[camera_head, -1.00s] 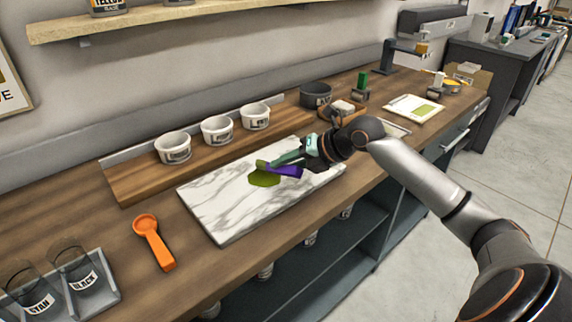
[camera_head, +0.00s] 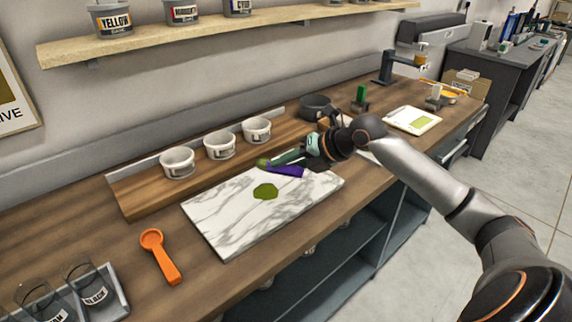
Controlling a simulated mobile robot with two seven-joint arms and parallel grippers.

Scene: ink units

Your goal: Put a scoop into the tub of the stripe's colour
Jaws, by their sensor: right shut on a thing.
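My right gripper (camera_head: 318,154) is shut on a tool with a purple part (camera_head: 287,170) and a green part; the grip itself is partly hidden. A small olive lump (camera_head: 262,162) is at the tool's left end, over the far edge of the marble slab (camera_head: 215,225). An olive patch (camera_head: 265,191) lies on the slab, apart from the tool. Three whitish tubs, the left (camera_head: 178,162), middle (camera_head: 219,145) and right (camera_head: 256,130), stand on a wooden board behind the slab; their labels are too small to read. A white card (camera_head: 412,119) bears an olive patch. My left gripper is not in view.
An orange spoon (camera_head: 160,255) lies on the bench left of the slab. Glass jars stand in a grey tray (camera_head: 115,296) at the front left. A dark bowl (camera_head: 316,106) stands right of the tubs. A shelf (camera_head: 190,38) with labelled cans runs above.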

